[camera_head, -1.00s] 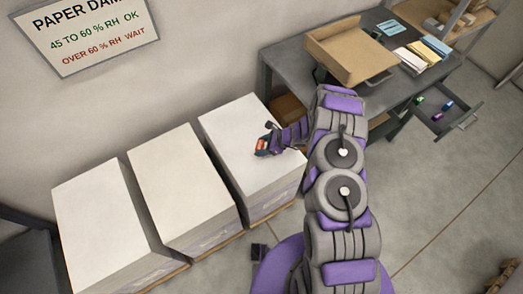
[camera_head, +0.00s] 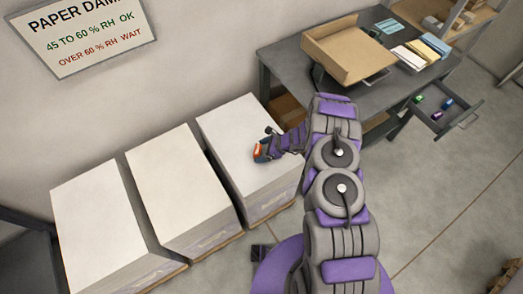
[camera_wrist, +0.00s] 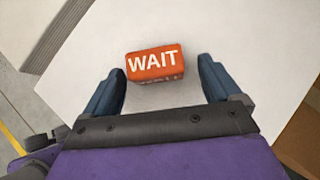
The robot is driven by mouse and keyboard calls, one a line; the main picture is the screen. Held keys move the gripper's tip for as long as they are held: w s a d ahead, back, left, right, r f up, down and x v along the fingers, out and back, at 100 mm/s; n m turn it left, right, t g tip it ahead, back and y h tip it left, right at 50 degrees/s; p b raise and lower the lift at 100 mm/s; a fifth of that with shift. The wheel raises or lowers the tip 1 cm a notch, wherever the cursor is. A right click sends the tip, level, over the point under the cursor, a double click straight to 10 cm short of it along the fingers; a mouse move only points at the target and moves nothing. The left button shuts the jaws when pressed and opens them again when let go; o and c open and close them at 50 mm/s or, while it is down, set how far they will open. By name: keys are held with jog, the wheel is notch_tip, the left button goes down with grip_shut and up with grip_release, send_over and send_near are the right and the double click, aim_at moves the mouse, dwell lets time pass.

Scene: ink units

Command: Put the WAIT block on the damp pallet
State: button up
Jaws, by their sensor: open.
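The WAIT block (camera_wrist: 155,64) is orange with white letters. In the wrist view it is at the white top of a paper stack (camera_wrist: 195,20), and it looks to rest there. In the head view the block is a small orange patch (camera_head: 261,152) at my gripper (camera_head: 266,146), over the right-hand stack (camera_head: 235,130). Three paper stacks stand on pallets, including the middle (camera_head: 180,185) and left (camera_head: 100,220) ones. I see no mark telling which is damp.
A wall sign (camera_head: 88,35) says 45 to 60 % RH OK, over 60 % RH WAIT. A grey table (camera_head: 290,62) with a cardboard tray (camera_head: 345,50) stands behind my arm. An open drawer (camera_head: 437,118) holds small coloured blocks. The floor at right is mostly clear.

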jog(key=shift+r, duration=0.1)
jog(key=shift+d+r, duration=0.15)
jog(key=shift+r, duration=0.15)
jog(key=p+v, duration=0.2)
jog(key=v, duration=0.9)
